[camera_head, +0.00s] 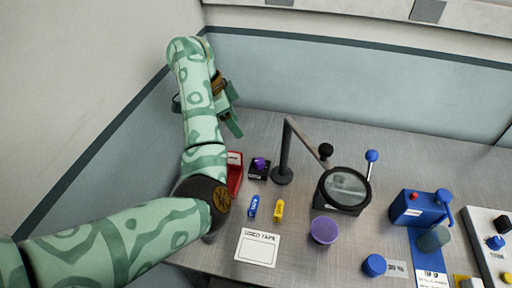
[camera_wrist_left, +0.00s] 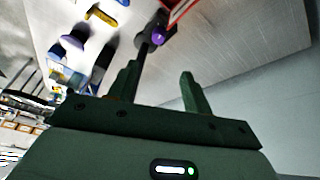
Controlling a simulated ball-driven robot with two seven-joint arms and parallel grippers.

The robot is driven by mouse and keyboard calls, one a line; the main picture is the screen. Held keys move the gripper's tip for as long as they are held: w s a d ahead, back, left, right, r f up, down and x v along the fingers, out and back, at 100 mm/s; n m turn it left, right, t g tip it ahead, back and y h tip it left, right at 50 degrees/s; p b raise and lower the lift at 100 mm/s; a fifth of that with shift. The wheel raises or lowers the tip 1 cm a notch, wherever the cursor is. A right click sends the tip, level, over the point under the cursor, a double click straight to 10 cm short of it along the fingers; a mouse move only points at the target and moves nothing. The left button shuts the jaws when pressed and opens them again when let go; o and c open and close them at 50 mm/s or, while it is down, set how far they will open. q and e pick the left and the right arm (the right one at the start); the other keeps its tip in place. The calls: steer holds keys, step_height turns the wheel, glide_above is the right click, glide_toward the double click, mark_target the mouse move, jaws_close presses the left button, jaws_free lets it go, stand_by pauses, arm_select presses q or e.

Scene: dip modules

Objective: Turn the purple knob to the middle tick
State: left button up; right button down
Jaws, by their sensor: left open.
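The purple knob (camera_head: 260,162) sits on a small black box with a white label (camera_head: 257,175), on the grey table near the red tray. It also shows in the left wrist view as a purple knob (camera_wrist_left: 159,36) at the top, beyond the fingertips. My left gripper (camera_head: 236,113) is open and empty, held above and behind the knob, near the back wall, apart from it. In the left wrist view its two fingers (camera_wrist_left: 160,70) stand apart with nothing between them. The ticks are too small to read. My right gripper is not in view.
A red tray (camera_head: 236,180) stands left of the knob, partly behind my arm. A black magnifier stand (camera_head: 283,175) is close on its right. Blue (camera_head: 253,206) and yellow (camera_head: 279,209) pieces, a purple cup (camera_head: 324,231) and a blue box (camera_head: 412,208) stand further forward or right.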

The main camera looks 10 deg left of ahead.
arm_select(q)
steer(key=b, duration=0.4)
glide_toward(259, 161)
steer(key=b+x, duration=0.8)
steer(key=x, duration=0.1)
steer(key=shift+w, duration=0.1)
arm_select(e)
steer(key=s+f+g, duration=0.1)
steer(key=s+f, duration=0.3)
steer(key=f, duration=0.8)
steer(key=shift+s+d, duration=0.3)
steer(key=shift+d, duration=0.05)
arm_select(q)
steer(key=shift+r, duration=0.1)
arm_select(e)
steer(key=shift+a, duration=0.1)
arm_select(q)
steer(key=c, duration=1)
